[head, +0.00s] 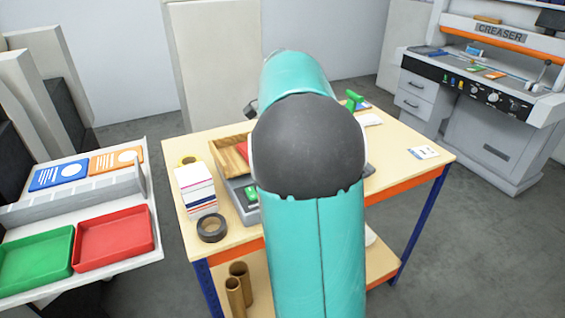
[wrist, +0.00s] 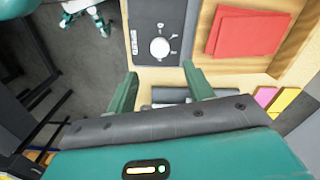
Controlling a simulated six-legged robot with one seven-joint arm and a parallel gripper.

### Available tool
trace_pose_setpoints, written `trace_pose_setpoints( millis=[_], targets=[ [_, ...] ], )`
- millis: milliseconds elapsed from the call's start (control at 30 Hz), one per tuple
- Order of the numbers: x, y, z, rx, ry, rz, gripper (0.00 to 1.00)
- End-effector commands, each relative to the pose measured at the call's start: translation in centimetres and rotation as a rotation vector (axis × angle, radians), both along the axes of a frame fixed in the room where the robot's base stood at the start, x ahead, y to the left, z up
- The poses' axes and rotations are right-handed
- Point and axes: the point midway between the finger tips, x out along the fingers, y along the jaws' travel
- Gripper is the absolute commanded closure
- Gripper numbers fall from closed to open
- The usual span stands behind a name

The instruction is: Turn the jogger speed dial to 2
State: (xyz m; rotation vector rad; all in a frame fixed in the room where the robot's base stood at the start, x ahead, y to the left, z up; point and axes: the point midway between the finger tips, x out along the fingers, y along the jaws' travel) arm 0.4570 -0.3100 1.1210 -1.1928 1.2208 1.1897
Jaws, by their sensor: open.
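The jogger's dark grey panel (wrist: 176,14) shows at the top middle of the wrist view. Its white round speed dial (wrist: 160,48) has small marks around it, too small to read, so I cannot tell its setting. My gripper (wrist: 161,71) is open and empty, its two green fingers on either side of the dial's line in the picture and apart from it. In the head view the grey jogger (head: 238,198) is partly hidden behind my arm, as are its dial and my gripper.
A wooden tray (wrist: 292,38) with red sheets (wrist: 246,32) stands right beside the jogger. On the table (head: 420,172) are a dark tape roll (head: 212,228) and a stack of cards (head: 196,190). A side shelf holds green (head: 35,258) and red trays (head: 113,238). A creaser machine (head: 480,95) stands back right.

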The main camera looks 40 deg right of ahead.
Motion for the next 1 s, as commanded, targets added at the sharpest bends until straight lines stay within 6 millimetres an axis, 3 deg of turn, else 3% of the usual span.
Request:
trace_pose_setpoints(
  millis=[100, 300, 1000],
  targets=[
    [0.0, 0.0, 2.4, -0.002, -0.003, 0.000, 0.48],
    [0.0, 0.0, 4.5, 0.000, 0.000, 0.000, 0.48],
    [-0.1, 0.7, 4.9, 0.001, -0.009, 0.025, 0.48]
  ],
)
